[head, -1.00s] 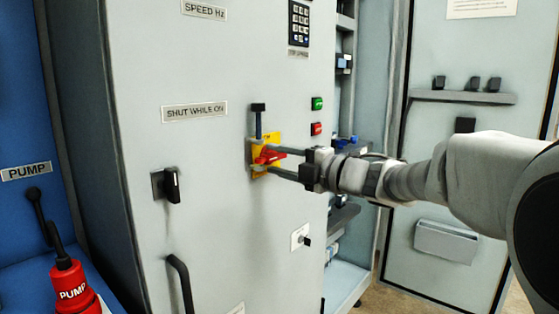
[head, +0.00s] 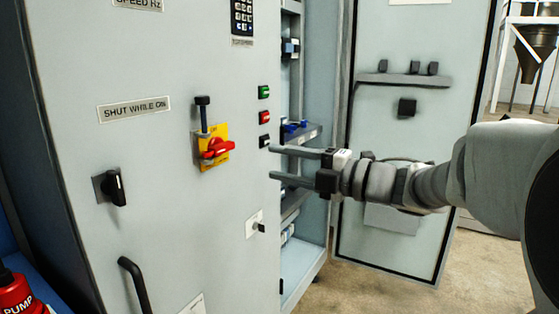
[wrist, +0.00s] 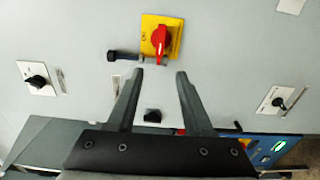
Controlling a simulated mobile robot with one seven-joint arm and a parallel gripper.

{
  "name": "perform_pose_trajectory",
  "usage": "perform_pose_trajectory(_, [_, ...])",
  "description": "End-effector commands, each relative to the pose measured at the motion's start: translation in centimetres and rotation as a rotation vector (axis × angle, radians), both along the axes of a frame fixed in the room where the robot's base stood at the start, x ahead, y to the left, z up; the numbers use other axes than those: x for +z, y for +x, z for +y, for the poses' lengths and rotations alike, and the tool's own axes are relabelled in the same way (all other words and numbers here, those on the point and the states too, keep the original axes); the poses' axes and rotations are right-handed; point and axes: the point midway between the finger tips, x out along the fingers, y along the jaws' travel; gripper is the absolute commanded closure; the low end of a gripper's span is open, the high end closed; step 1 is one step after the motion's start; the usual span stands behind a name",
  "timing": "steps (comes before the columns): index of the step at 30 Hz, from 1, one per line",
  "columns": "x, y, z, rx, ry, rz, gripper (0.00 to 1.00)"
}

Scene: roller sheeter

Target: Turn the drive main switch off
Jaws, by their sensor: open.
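The drive main switch is a red rotary handle (head: 217,148) on a yellow plate (head: 211,134) on the grey cabinet door. Its handle lies roughly sideways in the head view. In the wrist view the red handle (wrist: 160,42) is just beyond and between my fingertips, with wall showing around it. My gripper (head: 274,163) is open and empty, off to the right of the switch and standing clear of it. Both fingers also show in the wrist view (wrist: 160,76). The lettering on the plate is too small to read.
A black-topped rod (head: 203,110) stands just above the plate. Green (head: 264,92) and red (head: 264,117) buttons lie to the right. A black knob (head: 115,186) and a door handle (head: 134,283) are lower left. An open cabinet door (head: 395,240) stands behind my arm.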

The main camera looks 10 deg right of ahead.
Motion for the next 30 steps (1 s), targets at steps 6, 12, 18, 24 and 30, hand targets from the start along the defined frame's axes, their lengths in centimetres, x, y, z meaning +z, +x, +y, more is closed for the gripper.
perform_pose_trajectory(6, [0.0, -1.9, -2.4, -0.001, 0.001, 0.001, 0.49])
perform_pose_trajectory(12, [0.0, -2.4, -3.0, 0.001, 0.001, 0.001, 0.49])
perform_pose_trajectory(18, [0.0, -2.4, -3.0, 0.001, 0.001, 0.001, 0.49])
perform_pose_trajectory(24, [0.0, -2.3, -3.0, 0.001, 0.001, 0.001, 0.49])
perform_pose_trajectory(30, [0.1, -2.1, -3.0, -0.013, 0.004, 0.002, 0.49])
